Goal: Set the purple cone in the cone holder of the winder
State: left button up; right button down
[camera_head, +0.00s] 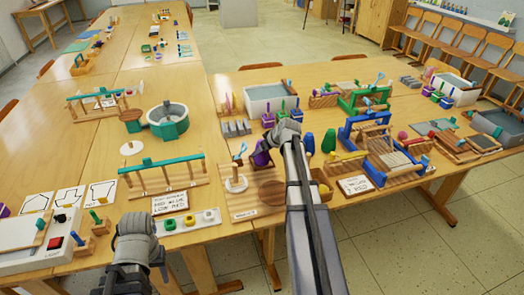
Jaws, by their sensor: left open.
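The purple cone (261,157) shows close beside the wrist of my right arm, tilted, near the right edge of the winder's board. My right gripper (272,143) is mostly hidden by its own wrist, and I cannot see whether its fingers hold the cone. The winder (237,184) is a wooden board with a white upright part and a blue handle, just left of my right arm. I cannot make out its cone holder clearly. My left gripper (129,279) is open at the bottom left, away from the winder and the cone.
A blue cone (310,143) and a green cone (329,141) stand right of my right arm. A blue loom (375,150) is further right.

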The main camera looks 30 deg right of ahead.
dwell(0.4)
grip_release()
jog(key=p+v, duration=0.6)
jog(key=v, duration=0.1)
jog(key=shift+s+r, duration=0.25)
jog(key=shift+r, duration=0.1)
jog(key=shift+f, duration=0.15)
dwell(0.8)
